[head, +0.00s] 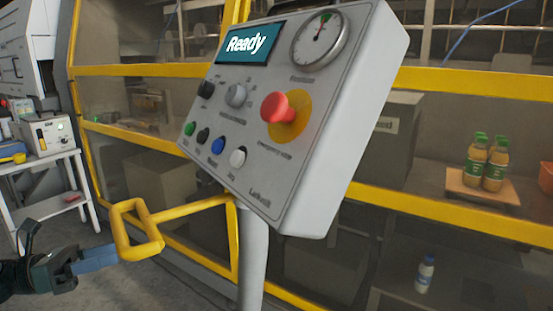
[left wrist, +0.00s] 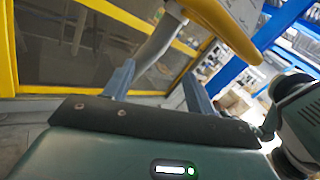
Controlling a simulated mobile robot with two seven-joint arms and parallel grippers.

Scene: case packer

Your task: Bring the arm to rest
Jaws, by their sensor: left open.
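My left gripper (head: 112,256) comes in from the lower left of the head view. Its blue-grey fingers point right, close to the lower end of a yellow loop handle (head: 152,229); I cannot tell whether they touch it. In the left wrist view the fingers of the left gripper (left wrist: 160,78) stand apart with nothing held between them. The yellow handle (left wrist: 222,27) crosses the top of that view, beyond the fingertips. My right gripper is in neither view.
A grey control panel (head: 325,165) with a "Ready" screen (head: 247,44) and red emergency button (head: 279,112) stands on a post (head: 253,262). Behind is a yellow-framed machine (head: 440,82) with bottles (head: 485,165) inside. A white cart (head: 50,170) stands at left.

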